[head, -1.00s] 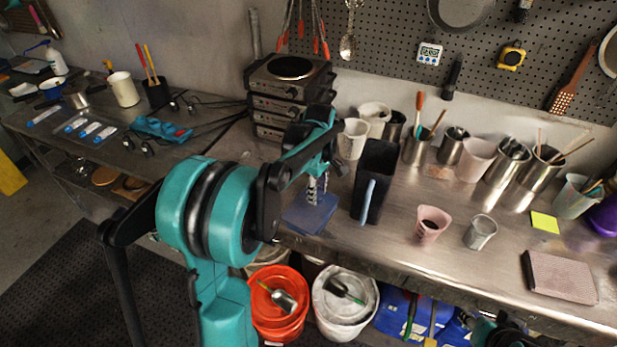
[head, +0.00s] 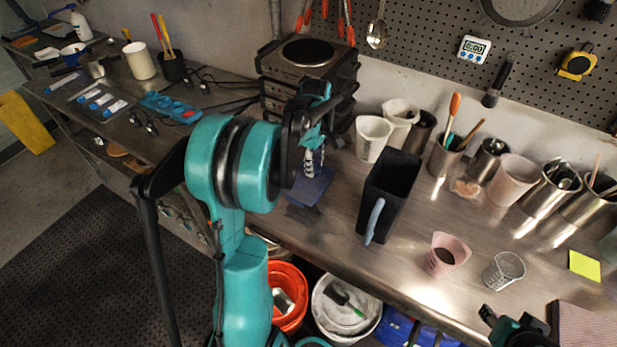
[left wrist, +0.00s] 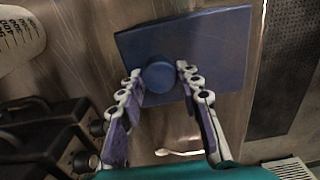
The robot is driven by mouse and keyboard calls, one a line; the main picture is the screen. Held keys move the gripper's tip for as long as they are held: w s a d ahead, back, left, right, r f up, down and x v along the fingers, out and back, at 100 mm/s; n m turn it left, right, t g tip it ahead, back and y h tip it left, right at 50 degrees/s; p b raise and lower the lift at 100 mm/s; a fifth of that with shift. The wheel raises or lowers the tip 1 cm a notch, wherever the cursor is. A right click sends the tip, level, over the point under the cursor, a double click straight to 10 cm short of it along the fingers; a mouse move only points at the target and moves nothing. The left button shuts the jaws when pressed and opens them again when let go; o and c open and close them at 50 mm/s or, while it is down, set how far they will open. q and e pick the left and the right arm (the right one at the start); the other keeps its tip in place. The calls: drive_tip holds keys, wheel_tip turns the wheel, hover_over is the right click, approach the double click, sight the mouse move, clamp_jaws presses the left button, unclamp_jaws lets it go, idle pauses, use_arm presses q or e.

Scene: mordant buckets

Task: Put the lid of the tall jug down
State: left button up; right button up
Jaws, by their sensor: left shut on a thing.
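The lid (head: 312,190) is a flat blue square plate with a round knob; it also shows in the left wrist view (left wrist: 215,45). It is over the steel bench, left of the tall jug and near the front edge. I cannot tell whether it touches the bench. My left gripper (head: 312,165) is above it. In the left wrist view its fingers (left wrist: 160,85) stand on either side of the knob, shut on it. The tall jug (head: 378,205) is black with a grey-blue handle, upright and open at the top. My right gripper (head: 512,328) shows partly at the bottom right; its jaws are unclear.
Stacked hot plates (head: 308,65) stand behind the lid. White cups (head: 372,138) and steel pots stand behind the jug. A pink cup (head: 447,253) and a small clear beaker (head: 503,270) stand right of it. Buckets (head: 345,308) are below the bench edge.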

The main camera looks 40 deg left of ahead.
use_arm(q)
drive_tip(key=shift+s+a+f, duration=0.25)
drive_tip(key=shift+a+f, duration=0.3)
drive_tip(key=shift+a, duration=0.3)
drive_tip(key=shift+f, duration=0.2)
wheel_tip(320, 180, down, 4)
drive_tip(key=shift+r+b, duration=0.1)
drive_tip(key=shift+b, duration=0.85)
drive_tip(key=shift+r, duration=0.1)
drive_tip(key=o, duration=1.2)
drive_tip(key=shift+c, duration=0.2)
